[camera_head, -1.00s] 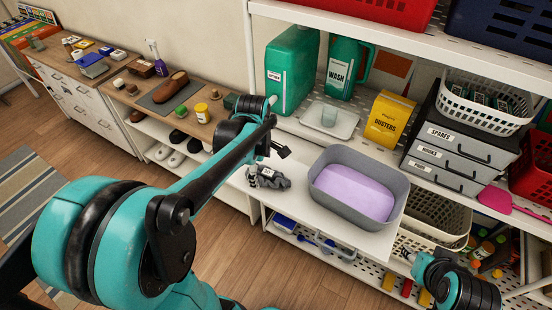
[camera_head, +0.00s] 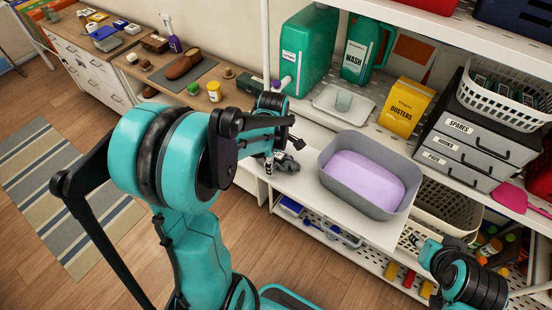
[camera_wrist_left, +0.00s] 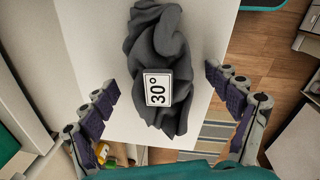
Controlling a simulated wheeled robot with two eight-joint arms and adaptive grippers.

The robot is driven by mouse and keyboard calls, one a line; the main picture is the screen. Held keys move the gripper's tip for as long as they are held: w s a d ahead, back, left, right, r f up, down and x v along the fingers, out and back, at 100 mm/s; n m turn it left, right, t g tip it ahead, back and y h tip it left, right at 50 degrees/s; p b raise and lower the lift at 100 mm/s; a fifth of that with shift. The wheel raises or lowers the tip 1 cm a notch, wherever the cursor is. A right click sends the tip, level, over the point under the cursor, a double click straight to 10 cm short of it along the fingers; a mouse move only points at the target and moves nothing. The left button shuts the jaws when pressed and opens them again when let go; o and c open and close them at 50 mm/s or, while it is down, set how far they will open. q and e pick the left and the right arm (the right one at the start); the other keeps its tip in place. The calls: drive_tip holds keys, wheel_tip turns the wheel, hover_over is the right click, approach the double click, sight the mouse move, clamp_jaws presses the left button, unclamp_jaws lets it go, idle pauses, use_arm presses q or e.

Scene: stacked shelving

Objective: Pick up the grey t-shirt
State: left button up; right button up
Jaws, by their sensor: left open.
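The grey t-shirt (camera_head: 286,163) is a crumpled dark grey bundle on the white shelf board, left of the grey tub. In the left wrist view the t-shirt (camera_wrist_left: 158,55) carries a white tag (camera_wrist_left: 158,89) reading 30°. My left gripper (camera_head: 282,156) is over it, its forearm partly hiding it in the head view. In the left wrist view the left gripper (camera_wrist_left: 160,80) has its fingers spread wide, one on each side of the t-shirt, with nothing between them gripped. My right gripper (camera_head: 418,245) is at the lower right, too small to read.
The grey tub (camera_head: 325,172) with lilac contents stands right of the t-shirt on the white board (camera_head: 300,190). Behind are a clear tray (camera_head: 325,108), green jugs (camera_head: 305,50) and a yellow dusters box (camera_head: 407,105). A wooden counter with shoes and jars is left.

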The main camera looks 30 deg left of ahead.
use_arm(q)
drive_tip(key=c, duration=1.3)
drive_tip(key=shift+r, duration=0.1)
